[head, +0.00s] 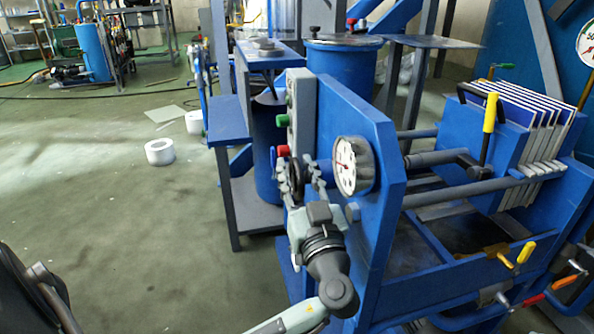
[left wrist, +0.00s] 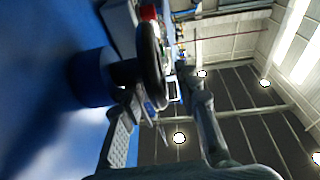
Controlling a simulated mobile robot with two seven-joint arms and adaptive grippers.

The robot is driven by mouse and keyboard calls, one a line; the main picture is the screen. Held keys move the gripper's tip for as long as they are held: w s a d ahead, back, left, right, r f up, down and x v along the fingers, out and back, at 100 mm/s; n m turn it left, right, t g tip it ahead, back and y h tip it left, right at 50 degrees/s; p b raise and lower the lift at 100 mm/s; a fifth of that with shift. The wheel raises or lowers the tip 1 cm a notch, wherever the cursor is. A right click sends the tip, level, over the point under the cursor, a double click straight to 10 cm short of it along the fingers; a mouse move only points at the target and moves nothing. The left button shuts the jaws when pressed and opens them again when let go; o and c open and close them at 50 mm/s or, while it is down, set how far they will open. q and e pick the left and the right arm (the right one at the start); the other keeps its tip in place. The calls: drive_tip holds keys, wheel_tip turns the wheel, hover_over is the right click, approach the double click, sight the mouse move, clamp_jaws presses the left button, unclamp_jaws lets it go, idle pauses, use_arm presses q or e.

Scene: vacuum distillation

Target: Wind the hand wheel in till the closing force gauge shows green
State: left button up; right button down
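The dark hand wheel (head: 296,174) sits on the near side of the blue press end plate (head: 366,128). It also shows in the left wrist view as a thin dark rim (left wrist: 152,66) on a hub, seen nearly edge-on. My left gripper (head: 299,170) is at the wheel with its fingers spread. In the left wrist view, the fingers (left wrist: 160,98) stand apart on either side of the rim's near edge, with visible gaps. The round white closing force gauge (head: 346,166) is just right of the wheel; its needle reading is too small to tell. My right gripper is not in view.
A grey post (head: 300,100) with green and red buttons stands just above the wheel. White-edged filter plates (head: 530,120) and yellow-handled levers (head: 489,113) are at the right. A blue drum (head: 343,62) stands behind.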

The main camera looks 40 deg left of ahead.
use_arm(q)
drive_tip(key=v, duration=1.2)
idle(0.5)
drive_tip(key=shift+s, duration=0.1)
